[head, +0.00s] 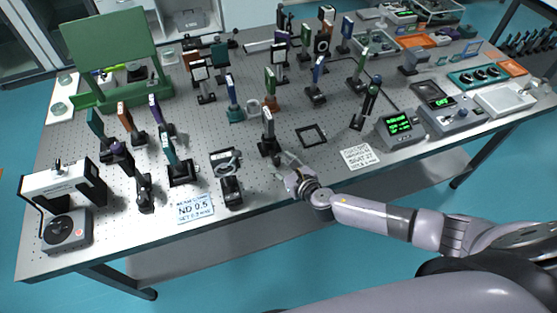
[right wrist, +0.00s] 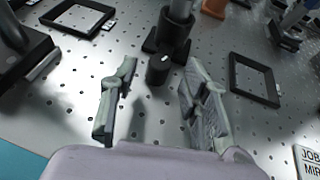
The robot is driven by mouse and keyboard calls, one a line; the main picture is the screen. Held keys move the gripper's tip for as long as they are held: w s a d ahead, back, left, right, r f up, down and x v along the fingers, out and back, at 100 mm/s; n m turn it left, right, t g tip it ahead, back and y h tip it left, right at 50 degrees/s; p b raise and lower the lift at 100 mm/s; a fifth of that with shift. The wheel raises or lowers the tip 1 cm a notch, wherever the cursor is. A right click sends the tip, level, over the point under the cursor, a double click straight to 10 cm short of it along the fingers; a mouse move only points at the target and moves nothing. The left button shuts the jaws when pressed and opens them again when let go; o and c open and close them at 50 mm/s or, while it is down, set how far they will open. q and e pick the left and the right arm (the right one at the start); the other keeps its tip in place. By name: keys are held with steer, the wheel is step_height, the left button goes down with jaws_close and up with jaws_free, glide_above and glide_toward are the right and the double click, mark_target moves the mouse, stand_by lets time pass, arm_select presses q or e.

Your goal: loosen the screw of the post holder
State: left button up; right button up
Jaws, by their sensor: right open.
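The post holder (head: 268,140) stands upright on the optical table with a mounted plate on top. In the right wrist view its dark post and base (right wrist: 178,28) are at the top centre. Its black screw knob (right wrist: 158,69) points toward my right gripper (right wrist: 158,88). The fingers are open, one on each side of the line to the knob, with a visible gap and nothing between them. In the head view my right gripper (head: 287,166) is low over the table, just in front of the post holder. My left gripper is not in view.
A square black frame (head: 311,135) lies right of the post holder, and another mount (head: 231,185) stands to its left. A label card (head: 360,157) lies to the right near the front edge. Several other mounted posts crowd the table behind.

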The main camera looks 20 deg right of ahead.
mark_target(276, 162)
steer(key=shift+x, duration=1.35)
jaws_close()
